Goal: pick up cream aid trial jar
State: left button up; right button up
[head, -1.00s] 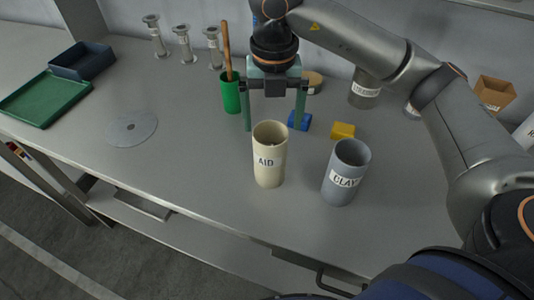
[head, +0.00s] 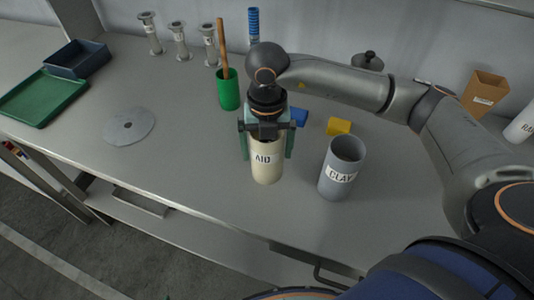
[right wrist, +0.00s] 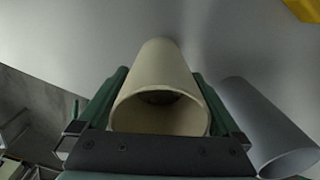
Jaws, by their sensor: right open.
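The cream jar labelled AID (head: 265,168) stands upright on the grey worktop, towards its front edge. In the right wrist view its open mouth and cream wall (right wrist: 160,75) fill the middle. My right gripper (head: 267,155) is over the jar, pointing down, with one green finger on each side of it. The fingers are open, and in the right wrist view they flank the jar (right wrist: 158,100). Whether they touch the wall I cannot tell. The gripper body hides the jar's rim in the head view. My left gripper is not in view.
A grey jar labelled CLAY (head: 341,170) stands close to the right. Behind are a blue block (head: 299,117), a yellow block (head: 339,126) and a green cup (head: 228,92) holding a wooden handle. A grey disc (head: 129,126) and green tray (head: 42,98) lie left. The front-left worktop is clear.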

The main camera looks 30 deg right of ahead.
jog(key=c, duration=1.2)
jog(key=shift+r, duration=0.15)
